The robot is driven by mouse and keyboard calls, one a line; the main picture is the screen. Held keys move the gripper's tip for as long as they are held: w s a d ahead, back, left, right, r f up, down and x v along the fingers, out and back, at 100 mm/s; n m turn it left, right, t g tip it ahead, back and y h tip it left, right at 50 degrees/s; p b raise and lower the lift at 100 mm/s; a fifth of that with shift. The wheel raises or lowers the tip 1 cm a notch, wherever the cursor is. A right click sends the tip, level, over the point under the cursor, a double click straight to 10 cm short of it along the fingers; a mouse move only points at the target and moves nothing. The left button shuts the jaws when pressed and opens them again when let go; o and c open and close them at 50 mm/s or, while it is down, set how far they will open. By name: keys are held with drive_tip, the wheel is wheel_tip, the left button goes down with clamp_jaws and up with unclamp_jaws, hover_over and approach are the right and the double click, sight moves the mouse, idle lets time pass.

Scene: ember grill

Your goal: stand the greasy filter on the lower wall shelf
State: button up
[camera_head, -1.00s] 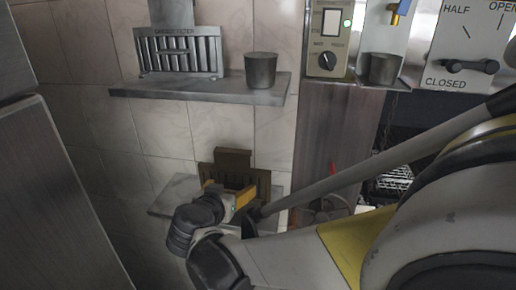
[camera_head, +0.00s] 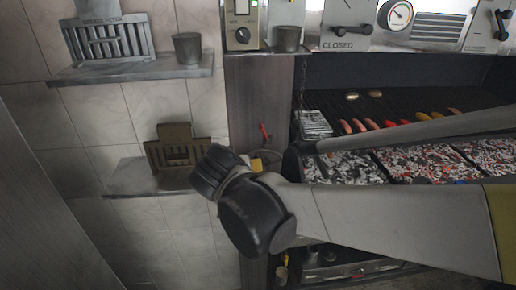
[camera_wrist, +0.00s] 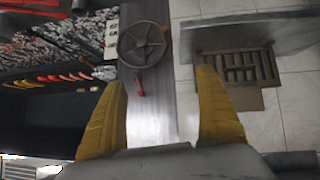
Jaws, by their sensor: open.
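The greasy filter (camera_head: 177,152), a brown slotted plate with a tab on top, stands upright on the lower wall shelf (camera_head: 140,180), near the wall. In the wrist view the filter (camera_wrist: 236,68) and the pale lower shelf (camera_wrist: 245,35) appear upside down at the right. My gripper (camera_wrist: 160,80) is open, with its two yellow fingers apart and nothing between them. In the head view my wrist hides most of the gripper (camera_head: 257,164), which is to the right of the filter and apart from it. The shelf's right end is hidden behind my wrist.
The upper shelf (camera_head: 140,72) holds a grey filter (camera_head: 107,38) and a dark cup (camera_head: 187,48). A metal post (camera_head: 257,95) stands between the shelves and the grill with glowing coals (camera_head: 425,163). A handwheel (camera_wrist: 143,44) and red lever (camera_wrist: 139,84) are near the fingers.

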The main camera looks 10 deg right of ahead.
drive_tip(key=s+d+f+g+y, duration=0.1)
drive_tip(key=s+d, duration=0.5)
drive_tip(key=s, duration=0.3)
drive_tip(key=s+d+f+g+y, duration=0.1)
drive_tip(key=s+d+f, duration=0.1)
drive_tip(key=s+d, duration=0.5)
drive_tip(key=shift+s+f+n+g, duration=0.2)
drive_tip(key=shift+s+n+g, duration=0.2)
drive_tip(key=shift+s, duration=0.85)
